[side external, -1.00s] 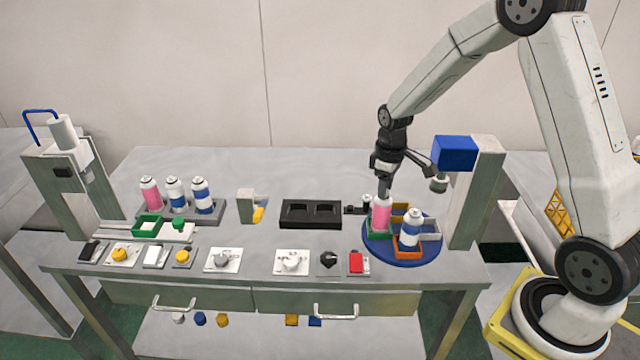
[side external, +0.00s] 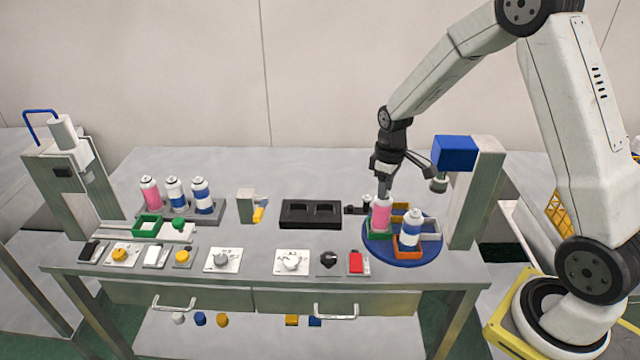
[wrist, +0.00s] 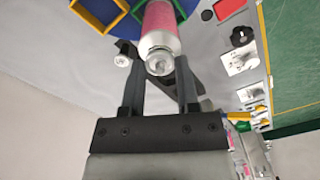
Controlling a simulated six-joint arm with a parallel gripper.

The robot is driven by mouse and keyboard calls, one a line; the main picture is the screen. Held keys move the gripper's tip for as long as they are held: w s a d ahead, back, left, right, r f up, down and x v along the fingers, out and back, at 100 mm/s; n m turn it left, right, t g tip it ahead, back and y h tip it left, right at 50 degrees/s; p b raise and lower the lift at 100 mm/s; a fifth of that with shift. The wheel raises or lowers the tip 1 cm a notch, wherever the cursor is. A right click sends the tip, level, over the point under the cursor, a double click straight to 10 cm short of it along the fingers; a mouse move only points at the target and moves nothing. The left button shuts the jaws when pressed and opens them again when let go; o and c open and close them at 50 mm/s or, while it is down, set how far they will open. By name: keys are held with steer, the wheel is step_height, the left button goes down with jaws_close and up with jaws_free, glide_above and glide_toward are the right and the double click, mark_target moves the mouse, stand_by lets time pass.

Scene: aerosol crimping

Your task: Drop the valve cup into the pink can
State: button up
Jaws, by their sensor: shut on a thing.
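The pink can (side external: 381,217) stands upright in a green-walled holder on the blue turntable (side external: 400,257). My gripper (side external: 385,192) points down right at the can's top. In the wrist view, my gripper's fingers (wrist: 158,66) come in on either side of the can's mouth. A small pale round part, apparently the valve cup (wrist: 158,62), shows between the fingertips, over the mouth of the pink can (wrist: 160,25). My gripper is shut on it. I cannot tell whether the cup is touching the can's rim or just above it.
A blue-and-white can (side external: 411,228) stands in an orange holder on the turntable. A post with a blue head (side external: 455,153) rises close on the right. A black tray (side external: 310,214) and a small black fixture (side external: 353,209) lie to the left. Several cans stand at the far left.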

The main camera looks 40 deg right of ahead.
steer(key=o, duration=0.9)
steer(key=shift+r, duration=0.15)
steer(key=shift+r, duration=2.85)
steer(key=shift+r, duration=0.15)
step_height(320, 180, up, 6)
steer(key=shift+f, duration=0.1)
